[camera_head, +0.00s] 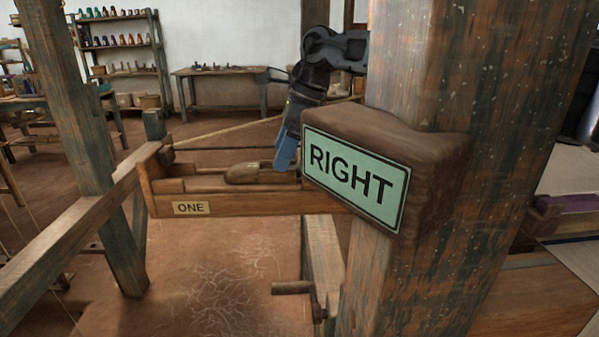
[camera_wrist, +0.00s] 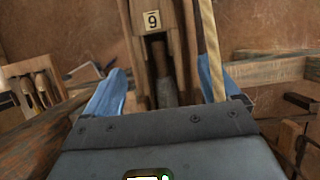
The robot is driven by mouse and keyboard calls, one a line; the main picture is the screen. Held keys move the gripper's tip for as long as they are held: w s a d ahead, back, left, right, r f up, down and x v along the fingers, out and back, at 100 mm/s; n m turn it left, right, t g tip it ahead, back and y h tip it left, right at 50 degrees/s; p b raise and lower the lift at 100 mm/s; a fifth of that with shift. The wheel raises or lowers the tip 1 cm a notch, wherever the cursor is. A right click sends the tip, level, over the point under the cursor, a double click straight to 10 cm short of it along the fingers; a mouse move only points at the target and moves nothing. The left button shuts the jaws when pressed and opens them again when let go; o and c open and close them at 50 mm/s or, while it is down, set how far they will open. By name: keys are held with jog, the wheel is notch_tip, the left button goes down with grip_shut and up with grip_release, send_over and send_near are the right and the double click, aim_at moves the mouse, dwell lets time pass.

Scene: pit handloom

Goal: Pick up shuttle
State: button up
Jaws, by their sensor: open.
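The shuttle (camera_head: 247,175) is a brown wooden piece lying in the wooden box (camera_head: 235,205) tagged ONE. In the wrist view the shuttle (camera_wrist: 141,50) shows a dark slot with a grey cylinder in it and a small tag that reads like 9. My gripper (camera_head: 284,160) is above the right part of the box, blue fingers pointing down. In the wrist view my gripper (camera_wrist: 160,76) is open, with a blue finger on each side of the shuttle and a gap to it. I cannot tell how far the fingertips are above it. The box's right end is hidden.
A thick post (camera_head: 435,120) with a block and a green RIGHT sign (camera_head: 352,177) stands close in front and hides part of my arm. A pale cord (camera_wrist: 209,45) runs beside the shuttle. A slanted rail (camera_head: 70,235) is at left. Shelves and tables stand far back.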

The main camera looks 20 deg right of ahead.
jog(key=x, duration=0.2)
jog(key=shift+a+f, duration=0.1)
jog(key=shift+f, duration=0.15)
jog(key=c, duration=1.3)
jog(key=shift+r, duration=0.1)
jog(key=shift+r, duration=0.8)
notch_tip(320, 180, up, 3)
jog(key=shift+f+b, duration=0.2)
jog(key=shift+b, duration=0.2)
jog(key=s+d+r, duration=0.1)
jog(key=d+r, duration=0.1)
jog(key=d, duration=0.1)
jog(key=s+d+r+b, duration=0.1)
jog(key=s+d+r, duration=0.1)
jog(key=d, duration=0.2)
jog(key=s+d+r, duration=0.2)
jog(key=d, duration=0.1)
jog(key=shift+s+d+r+b, duration=0.2)
jog(key=shift+r+b, duration=0.1)
jog(key=shift+r, duration=0.1)
